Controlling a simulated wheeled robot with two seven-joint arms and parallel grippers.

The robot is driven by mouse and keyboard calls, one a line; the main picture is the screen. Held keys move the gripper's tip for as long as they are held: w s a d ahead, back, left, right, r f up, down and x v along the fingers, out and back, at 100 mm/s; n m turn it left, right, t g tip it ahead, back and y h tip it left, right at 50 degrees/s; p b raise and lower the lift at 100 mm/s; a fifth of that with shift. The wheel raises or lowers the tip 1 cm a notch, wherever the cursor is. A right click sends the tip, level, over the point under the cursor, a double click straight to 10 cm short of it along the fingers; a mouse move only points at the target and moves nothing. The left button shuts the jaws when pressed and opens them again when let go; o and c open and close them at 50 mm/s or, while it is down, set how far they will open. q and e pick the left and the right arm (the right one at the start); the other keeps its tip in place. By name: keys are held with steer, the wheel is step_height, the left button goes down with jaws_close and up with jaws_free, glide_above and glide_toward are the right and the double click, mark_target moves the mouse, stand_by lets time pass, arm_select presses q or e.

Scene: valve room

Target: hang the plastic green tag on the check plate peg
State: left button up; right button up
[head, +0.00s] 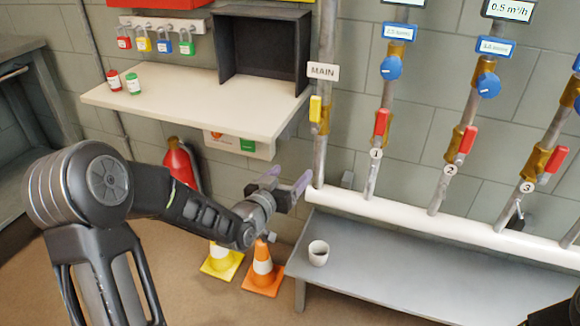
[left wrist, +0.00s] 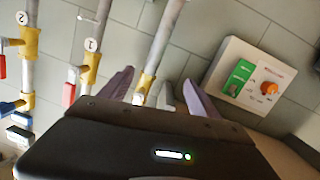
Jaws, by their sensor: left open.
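A white plate (head: 265,152) is on the wall below the shelf; it also shows in the left wrist view (left wrist: 225,56). A green tag-like rectangle (head: 248,145) is on this plate; in the left wrist view it (left wrist: 239,75) lies beside an orange round part. I cannot tell whether it hangs on a peg, and no peg shows clearly. My left gripper (head: 286,181) is open, to the right of and below the plate, apart from it.
Pipes with valves (head: 380,125) stand to the right above a grey bench (head: 400,270) with a white cup (head: 318,252). Cones (head: 263,270) and an extinguisher (head: 178,160) are below the shelf.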

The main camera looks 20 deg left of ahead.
arm_select(q)
steer(key=shift+s+d+r+p, duration=0.35)
steer(key=shift+d+r+p, duration=0.35)
steer(key=shift+d+r, duration=0.15)
arm_select(e)
steer(key=shift+s+r, duration=0.2)
steer(key=shift+r, duration=1)
arm_select(q)
steer(key=shift+a, duration=0.1)
